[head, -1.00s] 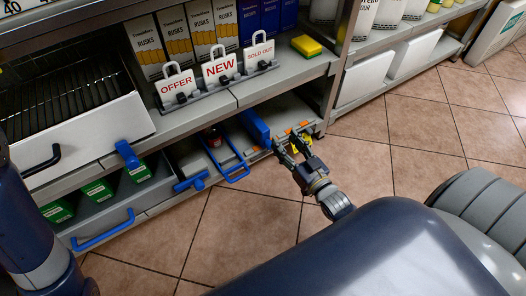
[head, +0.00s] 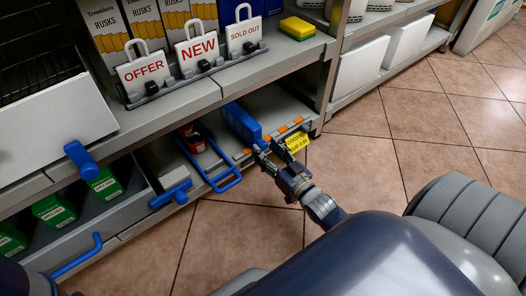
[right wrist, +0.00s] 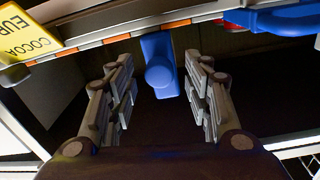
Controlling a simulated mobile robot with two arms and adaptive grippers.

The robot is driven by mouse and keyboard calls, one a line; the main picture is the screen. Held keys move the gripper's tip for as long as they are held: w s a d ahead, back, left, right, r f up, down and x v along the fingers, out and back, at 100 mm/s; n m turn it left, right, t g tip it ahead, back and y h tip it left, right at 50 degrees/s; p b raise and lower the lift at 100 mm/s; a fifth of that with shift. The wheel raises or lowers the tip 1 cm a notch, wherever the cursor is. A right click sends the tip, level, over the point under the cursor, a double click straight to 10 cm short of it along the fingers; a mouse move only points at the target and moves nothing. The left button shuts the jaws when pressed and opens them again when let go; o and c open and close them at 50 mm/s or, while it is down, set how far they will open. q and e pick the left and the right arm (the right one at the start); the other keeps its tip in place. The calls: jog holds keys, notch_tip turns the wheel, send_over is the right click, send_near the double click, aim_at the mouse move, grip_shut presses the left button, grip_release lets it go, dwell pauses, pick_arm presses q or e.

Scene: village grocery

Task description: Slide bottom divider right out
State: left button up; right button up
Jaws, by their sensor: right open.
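The right bottom divider (head: 241,124) is a blue upright panel on the lower shelf in the head view. Its front end is close to the fingertips of my right gripper (head: 268,153). In the right wrist view, a blue handle with a round knob (right wrist: 158,70) lies between the two spread fingers of my right gripper (right wrist: 160,92). The gripper is open, and I see no clear contact with the handle. Another blue handle (head: 171,194) shows farther left on the bottom shelf. My left gripper is not in view.
A yellow cocoa price tag (head: 297,142) hangs on the shelf edge beside my gripper. A blue wire handle (head: 228,181) juts out to the left, with a red can (head: 193,138) behind it. The tiled floor (head: 350,165) is clear.

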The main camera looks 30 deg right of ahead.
jog(key=shift+w+b, duration=0.45)
jog(key=shift+w, duration=0.85)
